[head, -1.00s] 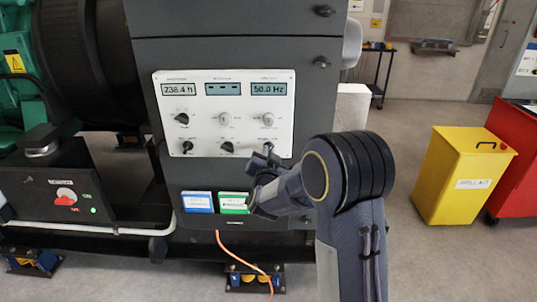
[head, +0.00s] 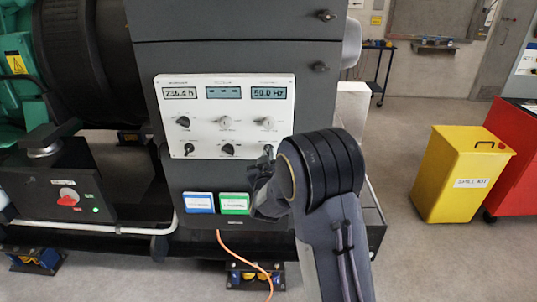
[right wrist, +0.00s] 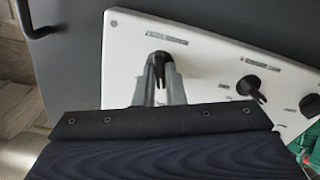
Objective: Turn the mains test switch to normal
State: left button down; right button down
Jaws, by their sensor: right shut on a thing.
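The white control panel (head: 225,140) is on the front of the dark genset cabinet. My left gripper is not in view.
Blue (head: 198,203) and green (head: 234,204) labels sit below the panel. An orange cable (head: 245,258) hangs beneath them. A black box with a red knob (head: 68,196) stands at left. A yellow spill kit bin (head: 460,183) and a red cabinet (head: 518,165) stand at right, with clear floor before them.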

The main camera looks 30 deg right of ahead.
jog(key=shift+n+p, duration=0.3)
jog(key=shift+n, duration=0.7)
jog(key=c, duration=1.5)
grip_release()
jog(key=v, duration=0.8)
jog(key=shift+b, duration=0.45)
jog(key=shift+d+f, duration=0.1)
